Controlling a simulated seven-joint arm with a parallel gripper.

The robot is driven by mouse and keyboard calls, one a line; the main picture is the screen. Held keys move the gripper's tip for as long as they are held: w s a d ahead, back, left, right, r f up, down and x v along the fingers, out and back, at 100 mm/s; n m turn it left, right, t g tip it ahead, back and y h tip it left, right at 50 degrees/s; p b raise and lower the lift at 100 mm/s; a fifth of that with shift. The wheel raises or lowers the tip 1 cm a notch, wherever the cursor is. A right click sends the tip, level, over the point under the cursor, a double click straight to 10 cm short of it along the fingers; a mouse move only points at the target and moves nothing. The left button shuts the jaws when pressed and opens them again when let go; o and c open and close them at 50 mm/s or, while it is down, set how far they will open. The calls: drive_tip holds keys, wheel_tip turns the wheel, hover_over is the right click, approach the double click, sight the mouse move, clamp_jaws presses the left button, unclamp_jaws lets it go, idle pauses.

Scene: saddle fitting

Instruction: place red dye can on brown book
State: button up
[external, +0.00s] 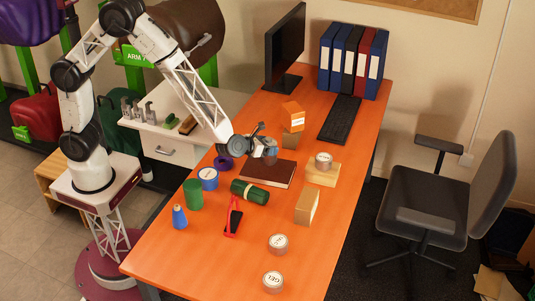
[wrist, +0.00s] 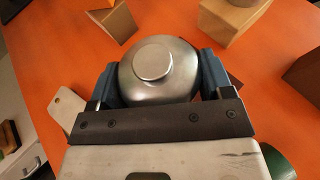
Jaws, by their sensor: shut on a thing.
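My gripper (external: 262,146) is shut on a silver, round-topped can (wrist: 160,70) with a raised round cap. In the wrist view the can sits between the two blue fingers (wrist: 160,80). Its side is hidden, so I cannot see any red on it. The brown book (external: 266,173) lies flat on the orange table. In the external view the gripper and can are over the book's back part. I cannot tell whether the can touches the book.
A wooden block (external: 322,174) with a silver tin (external: 324,160) on it stands right of the book. A dark green cylinder (external: 250,191) lies in front. An orange box (external: 293,115) stands behind. A blue roll (external: 208,179) and purple ring (external: 223,162) are left.

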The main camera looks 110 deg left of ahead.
drive_tip(key=shift+f, duration=1.7)
drive_tip(key=shift+f, duration=0.1)
drive_tip(key=o, duration=1.2)
drive_tip(key=shift+f, duration=0.1)
drive_tip(key=shift+r, duration=0.2)
drive_tip(key=shift+v, duration=6)
drive_tip(key=shift+f, duration=0.15)
drive_tip(key=shift+s, duration=0.1)
